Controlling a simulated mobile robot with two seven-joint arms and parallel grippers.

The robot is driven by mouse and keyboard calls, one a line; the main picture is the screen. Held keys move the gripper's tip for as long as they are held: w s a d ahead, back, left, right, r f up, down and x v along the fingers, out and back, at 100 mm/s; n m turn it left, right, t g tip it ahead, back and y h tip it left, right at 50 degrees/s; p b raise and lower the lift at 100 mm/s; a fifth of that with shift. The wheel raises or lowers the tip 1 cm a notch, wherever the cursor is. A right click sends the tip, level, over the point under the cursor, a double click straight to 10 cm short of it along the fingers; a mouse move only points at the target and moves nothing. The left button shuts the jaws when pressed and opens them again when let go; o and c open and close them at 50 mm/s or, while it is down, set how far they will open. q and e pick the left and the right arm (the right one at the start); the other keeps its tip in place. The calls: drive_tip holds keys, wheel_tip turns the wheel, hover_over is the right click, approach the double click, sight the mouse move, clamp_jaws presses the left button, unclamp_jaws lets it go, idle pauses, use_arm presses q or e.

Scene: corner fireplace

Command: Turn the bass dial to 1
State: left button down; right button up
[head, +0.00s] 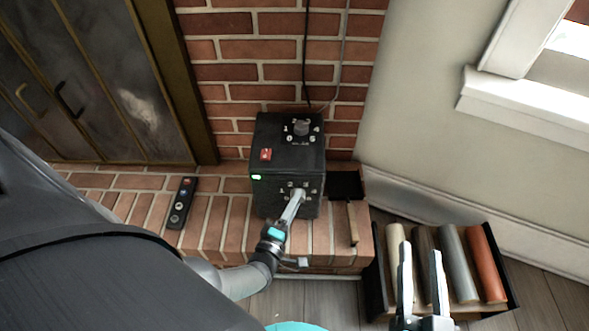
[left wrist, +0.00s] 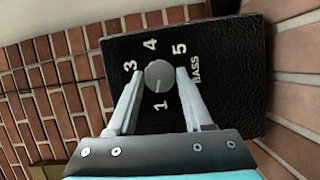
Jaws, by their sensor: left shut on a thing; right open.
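A black speaker box (head: 285,160) stands on the brick hearth. The bass dial (left wrist: 158,76) is a round grey knob on its face, lettered BASS, with 1, 3, 4 and 5 visible around it. A faint pale mark on the knob's lower half points roughly toward the 1. My left gripper (head: 298,194) is at the box's front panel, with its fingers on either side of the knob; it also shows in the left wrist view (left wrist: 159,80). Other numbers may be hidden by the fingers. My right gripper (head: 420,252) is open and empty, over the log tray.
The box's top has another dial (head: 302,129) and a red switch (head: 265,154); a green light (head: 256,177) glows. A black remote (head: 181,203) lies left on the hearth. A tray (head: 511,294) of coloured rolls stands right. A wooden-handled tool (head: 352,224) lies beside the box.

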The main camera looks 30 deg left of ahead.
idle(0.7)
use_arm(q)
drive_tip(key=shift+c, duration=1.5)
unclamp_jaws()
